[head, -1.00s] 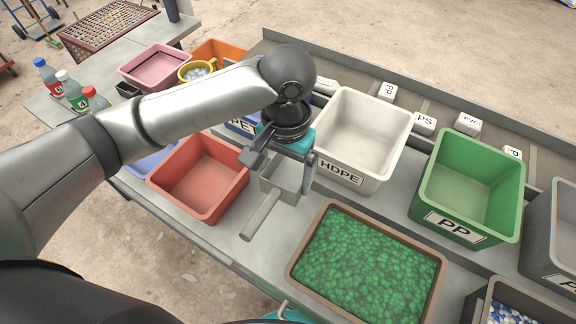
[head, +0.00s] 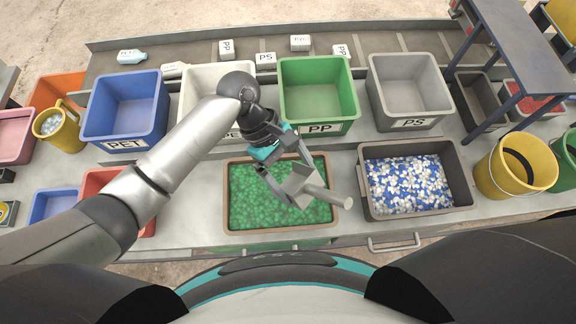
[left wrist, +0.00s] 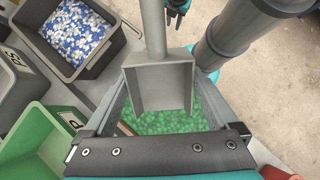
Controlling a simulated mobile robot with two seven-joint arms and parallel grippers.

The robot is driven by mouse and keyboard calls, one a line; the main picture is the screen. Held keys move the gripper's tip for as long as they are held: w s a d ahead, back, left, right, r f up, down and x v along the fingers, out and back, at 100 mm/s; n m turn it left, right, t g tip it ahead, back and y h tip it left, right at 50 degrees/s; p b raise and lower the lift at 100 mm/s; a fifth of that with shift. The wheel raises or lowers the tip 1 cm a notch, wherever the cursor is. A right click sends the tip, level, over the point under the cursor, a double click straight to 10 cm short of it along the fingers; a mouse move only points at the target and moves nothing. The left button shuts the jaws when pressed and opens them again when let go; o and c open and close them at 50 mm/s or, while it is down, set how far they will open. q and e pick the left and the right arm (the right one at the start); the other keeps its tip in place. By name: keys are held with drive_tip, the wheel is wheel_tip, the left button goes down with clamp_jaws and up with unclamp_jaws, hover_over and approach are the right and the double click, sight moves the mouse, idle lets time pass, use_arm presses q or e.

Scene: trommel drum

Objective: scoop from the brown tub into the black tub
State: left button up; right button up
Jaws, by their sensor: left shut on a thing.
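My left gripper (head: 288,172) is shut on the grey metal scoop (head: 297,180) and holds it over the brown tub (head: 226,208), whose green pellets show below. The scoop's handle points right in the head view. In the left wrist view the scoop (left wrist: 160,88) sits between the fingers and its visible inside looks empty. The black tub (head: 368,205) stands just right of the brown tub and holds blue and white pieces. At the top of the left wrist view is a dark gripper with teal parts (left wrist: 177,8), apparently my right one; its jaws are too small to read.
Behind stand the blue PET bin (head: 125,143), white bin (head: 190,100), green PP bin (head: 320,128) and grey PS bin (head: 405,122). Red (head: 98,182) and yellow (head: 500,185) containers flank the work area. A narrow strip of bench separates the brown and black tubs.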

sight(293, 187)
use_arm(q)
drive_tip(key=shift+f, duration=3.4)
drive_tip(key=shift+f+b, duration=1)
drive_tip(key=shift+f, duration=0.3)
drive_tip(key=shift+w+a+f+t+y+b, duration=1)
drive_tip(key=shift+w+a+f+b, duration=1.1)
drive_tip(key=shift+f+b, duration=1.7)
drive_tip(key=r+t+y+p, duration=0.1)
drive_tip(key=r+p, duration=0.2)
drive_tip(key=s+d+r+t+y+p, duration=0.1)
drive_tip(key=r+p, duration=0.5)
drive_tip(key=shift+s+d+t+y, duration=0.3)
drive_tip(key=shift+d+t+y, duration=0.05)
drive_tip(key=shift+t+y, duration=0.45)
drive_tip(key=shift+s+d+r, duration=0.35)
drive_tip(key=shift+r, duration=0.3)
drive_tip(key=shift+s+d+r, duration=0.4)
drive_tip(key=shift+r, duration=0.3)
drive_tip(key=shift+s+d+r, duration=0.35)
drive_tip(key=shift+r, duration=0.3)
